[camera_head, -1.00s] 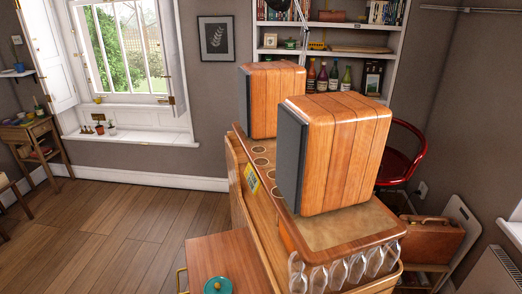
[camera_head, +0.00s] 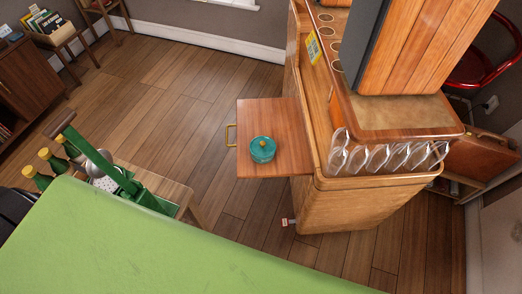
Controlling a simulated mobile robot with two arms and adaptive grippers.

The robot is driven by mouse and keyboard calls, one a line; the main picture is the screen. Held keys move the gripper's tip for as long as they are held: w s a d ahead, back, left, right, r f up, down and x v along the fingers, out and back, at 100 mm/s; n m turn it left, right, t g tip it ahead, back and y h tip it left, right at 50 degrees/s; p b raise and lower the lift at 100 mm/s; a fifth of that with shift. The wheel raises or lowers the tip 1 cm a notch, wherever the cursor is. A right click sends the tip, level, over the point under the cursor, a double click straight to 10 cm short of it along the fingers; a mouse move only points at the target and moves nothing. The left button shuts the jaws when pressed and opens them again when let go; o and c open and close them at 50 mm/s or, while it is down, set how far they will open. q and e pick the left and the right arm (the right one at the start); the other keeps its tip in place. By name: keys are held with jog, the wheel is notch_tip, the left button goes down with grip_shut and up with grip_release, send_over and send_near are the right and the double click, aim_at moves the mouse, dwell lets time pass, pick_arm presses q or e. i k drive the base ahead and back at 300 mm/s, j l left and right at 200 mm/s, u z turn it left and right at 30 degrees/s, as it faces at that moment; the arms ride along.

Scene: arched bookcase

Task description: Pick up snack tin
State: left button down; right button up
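A small round teal tin with a lid and a yellowish knob (camera_head: 262,149) stands upright on a square wooden board (camera_head: 250,118) that sticks out from the left side of the wooden cabinet; I take it for the snack tin. A brass handle shows on the board's left edge. Nothing touches the tin, and its top and side are in clear view. Neither of my grippers shows in the head view.
The wooden cabinet (camera_head: 350,208) carries a large wooden speaker (camera_head: 420,45) and hanging glasses (camera_head: 385,157). A green surface (camera_head: 150,255) fills the lower left. Bottles (camera_head: 52,160) and a green metal device (camera_head: 110,170) stand beyond it. Wood floor (camera_head: 190,85) is open left of the board.

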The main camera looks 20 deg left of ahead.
aim_at(259, 161)
jog(key=l+u, duration=0.15)
jog(key=u, duration=1.65)
jog(key=k+l+u, duration=0.2)
jog(key=k, duration=0.2)
jog(key=k+u, duration=0.2)
jog(key=k, duration=0.25)
